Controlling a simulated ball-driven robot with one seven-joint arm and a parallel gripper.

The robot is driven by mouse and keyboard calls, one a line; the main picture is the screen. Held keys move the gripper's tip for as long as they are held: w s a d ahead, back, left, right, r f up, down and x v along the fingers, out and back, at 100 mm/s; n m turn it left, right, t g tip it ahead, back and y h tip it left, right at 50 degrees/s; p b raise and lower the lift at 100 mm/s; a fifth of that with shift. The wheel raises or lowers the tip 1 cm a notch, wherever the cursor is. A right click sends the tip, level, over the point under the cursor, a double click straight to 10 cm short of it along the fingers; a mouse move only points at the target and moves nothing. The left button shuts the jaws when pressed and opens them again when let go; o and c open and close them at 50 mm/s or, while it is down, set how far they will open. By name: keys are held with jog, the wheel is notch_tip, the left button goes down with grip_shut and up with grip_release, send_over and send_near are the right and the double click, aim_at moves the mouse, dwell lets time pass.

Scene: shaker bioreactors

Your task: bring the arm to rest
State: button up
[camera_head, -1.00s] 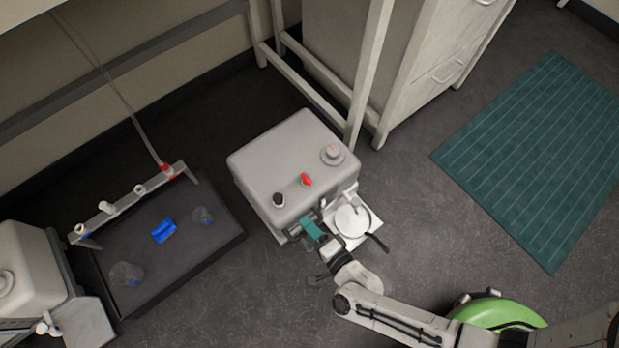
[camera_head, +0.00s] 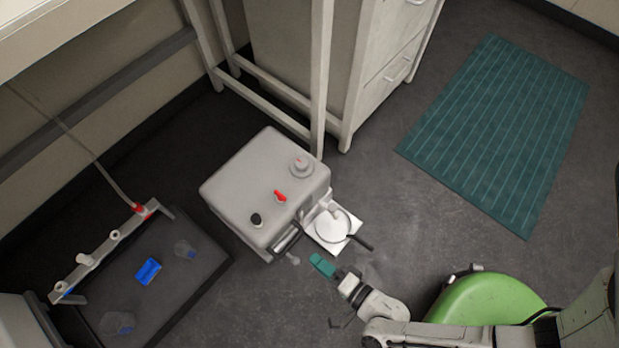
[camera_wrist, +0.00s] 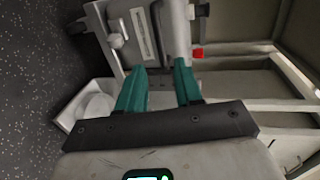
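My gripper (camera_head: 322,265) is out in front of the grey box-shaped machine (camera_head: 258,172), apart from it, above the floor. Its two teal fingers also show in the wrist view (camera_wrist: 160,80). They are spread with a gap between them, and nothing is held there. The machine has a red knob (camera_head: 280,196), a black knob (camera_head: 256,220) and a round dial (camera_head: 300,165) on top. My arm reaches in from the bottom right of the head view.
A white tray with a round plate (camera_head: 333,226) juts from the machine's front, close to my gripper. A dark shaker platform (camera_head: 190,285) holding a blue block (camera_head: 148,271) lies left. A white cabinet (camera_head: 385,70) stands behind. Floor with a teal mat (camera_head: 500,130) is open at right.

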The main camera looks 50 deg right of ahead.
jog(key=shift+s+r, duration=0.1)
jog(key=shift+s, duration=0.25)
dwell(0.4)
